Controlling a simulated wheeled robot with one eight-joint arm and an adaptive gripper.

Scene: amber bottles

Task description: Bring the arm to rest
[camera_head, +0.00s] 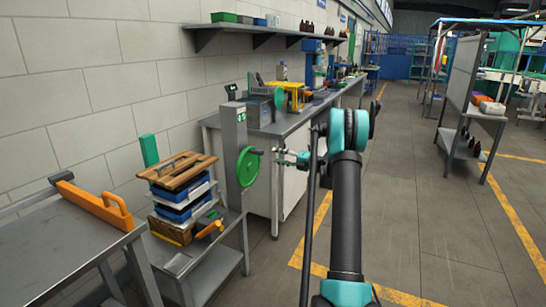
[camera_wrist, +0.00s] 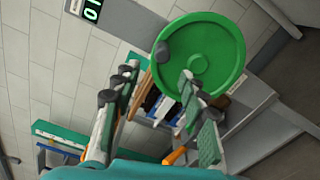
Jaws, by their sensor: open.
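My arm (camera_head: 346,215) rises from the bottom of the head view and bends left at its teal and black joint. My gripper (camera_head: 284,157) points left, towards a green handwheel (camera_head: 248,167) on a grey column. In the wrist view my gripper (camera_wrist: 159,75) has its two fingers spread apart with nothing between them. The green handwheel (camera_wrist: 205,50) shows beyond the fingertips there, partly behind the right finger. I cannot tell the exact gap between fingertips and wheel.
A cart with stacked trays (camera_head: 182,195) stands left of the column. A grey table (camera_head: 60,250) with an orange-handled tool is at lower left. A workbench (camera_head: 285,125) runs along the wall. Open floor (camera_head: 425,215) lies to the right, before a rack (camera_head: 462,150).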

